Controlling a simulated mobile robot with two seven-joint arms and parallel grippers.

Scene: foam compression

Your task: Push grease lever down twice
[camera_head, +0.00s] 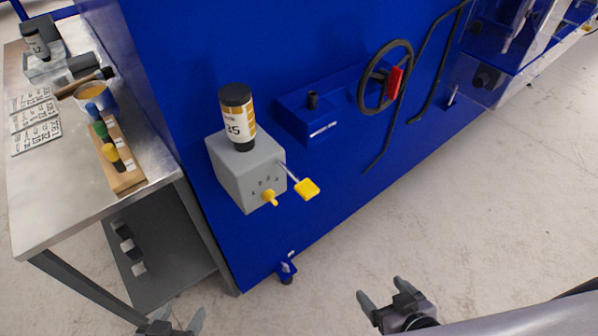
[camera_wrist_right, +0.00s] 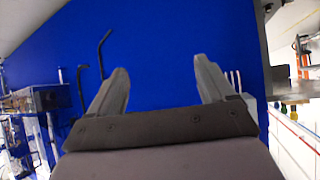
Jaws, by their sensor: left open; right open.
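The grease lever (camera_head: 305,188) is a thin rod with a yellow tip, sticking out from the right side of a grey box (camera_head: 232,168) on the blue machine. A labelled bottle with a black cap (camera_head: 238,115) stands on top of the box, and a small yellow knob (camera_head: 269,197) sits on its front. My left gripper (camera_head: 172,326) is open at the bottom edge, partly cut off, below and left of the box. My right gripper (camera_head: 385,302) is open and empty, below and right of the lever and apart from it. Its open fingers also show in the right wrist view (camera_wrist_right: 162,88).
The blue machine (camera_head: 330,190) carries a black handwheel (camera_head: 385,78) with a red handle (camera_head: 394,82) to the upper right. A metal table (camera_head: 75,200) with bottles, cards and a wooden rack (camera_head: 118,160) stands at the left. The floor (camera_head: 480,210) at the right is clear.

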